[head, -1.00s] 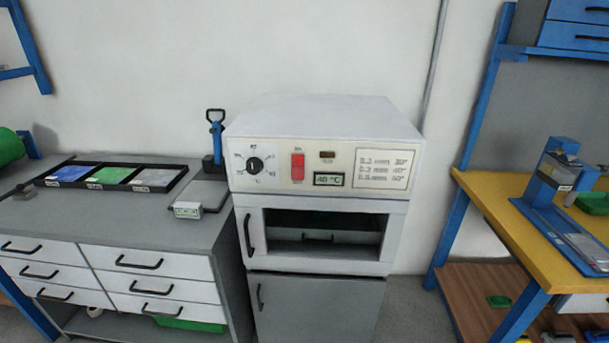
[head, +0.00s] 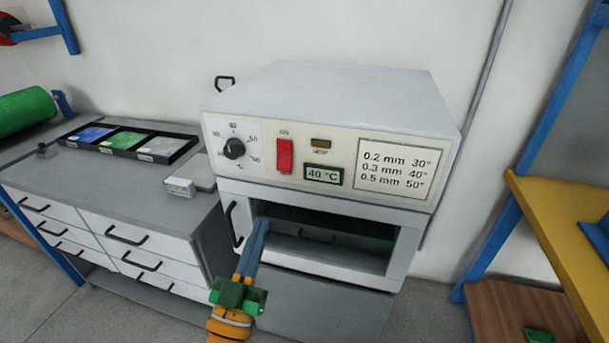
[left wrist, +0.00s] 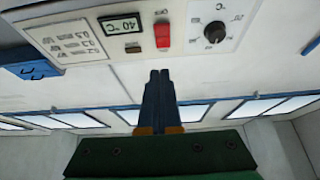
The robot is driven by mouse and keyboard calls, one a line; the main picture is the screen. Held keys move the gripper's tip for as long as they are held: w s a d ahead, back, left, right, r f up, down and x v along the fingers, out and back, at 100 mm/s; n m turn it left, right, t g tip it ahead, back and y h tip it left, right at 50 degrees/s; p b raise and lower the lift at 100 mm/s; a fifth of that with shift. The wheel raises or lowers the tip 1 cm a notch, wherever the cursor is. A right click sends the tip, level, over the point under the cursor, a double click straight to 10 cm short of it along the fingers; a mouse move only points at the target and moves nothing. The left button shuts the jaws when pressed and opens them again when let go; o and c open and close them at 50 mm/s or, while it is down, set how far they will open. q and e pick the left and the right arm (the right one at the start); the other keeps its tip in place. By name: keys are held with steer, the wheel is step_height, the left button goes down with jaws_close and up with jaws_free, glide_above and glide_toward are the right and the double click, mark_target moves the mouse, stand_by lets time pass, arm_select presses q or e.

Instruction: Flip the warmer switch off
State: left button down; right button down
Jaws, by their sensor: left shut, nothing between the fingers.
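The warmer (head: 330,97) is a white cabinet with a cream control panel. Its red switch (head: 284,156) sits between the black dial (head: 234,148) and the small display (head: 323,174), which reads 40 °C. The switch also shows in the left wrist view (left wrist: 162,36), upside down, above the fingertips. My left gripper (head: 261,222) is shut and empty, its blue fingers pointing up in front of the warmer's opening, below the switch and apart from it. The same fingers (left wrist: 159,76) show in the left wrist view. My right gripper is not in view.
The warmer's open chamber (head: 330,239) lies behind my left fingers, with a handle at its left. A grey bench (head: 110,190) with drawers and a tray of coloured sheets stands left.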

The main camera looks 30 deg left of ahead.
arm_select(q)
steer(key=p, duration=0.4)
glide_toward(286, 159)
step_height(286, 159, up, 4)
steer(key=shift+w+a+f+b, duration=0.25)
steer(key=shift+w, duration=0.55)
steer(key=shift+w+a+f+b, duration=0.25)
steer(key=shift+w, duration=0.6)
steer(key=shift+w+a+f+b, duration=0.25)
steer(key=shift+w, duration=0.55)
